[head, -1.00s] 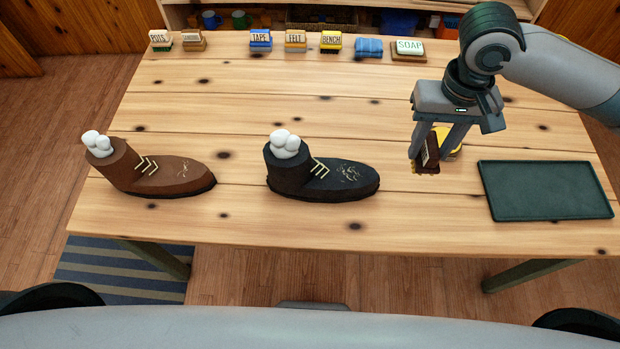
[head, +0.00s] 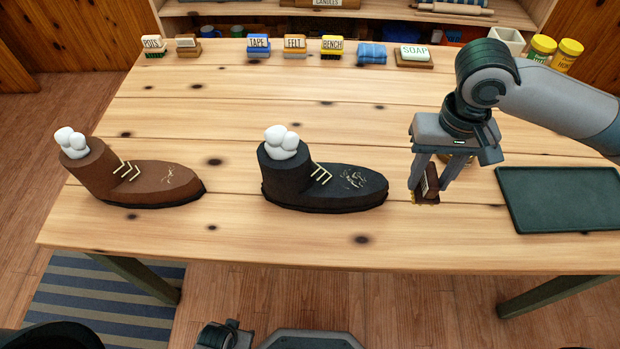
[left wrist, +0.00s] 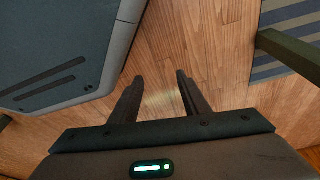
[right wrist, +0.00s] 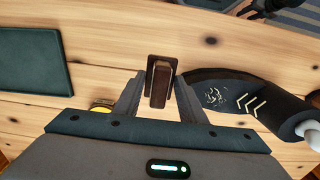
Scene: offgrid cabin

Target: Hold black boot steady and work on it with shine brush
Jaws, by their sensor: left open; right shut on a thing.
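The black boot (head: 320,190) stands upright mid-table with its toe to the right, white stuffing (head: 281,142) in its opening and pale scuffs on the toe. My right gripper (head: 428,188) is shut on the brown shine brush (head: 431,185), just right of the toe and apart from it. The right wrist view shows the brush (right wrist: 159,85) between the fingers, with the boot (right wrist: 230,90) beside it. My left gripper (left wrist: 157,80) is open and empty over the floor in the left wrist view.
A brown boot (head: 140,180) stands at the left. A dark green tray (head: 560,200) lies at the right. A yellow tin (right wrist: 102,108) is partly hidden by my right gripper.

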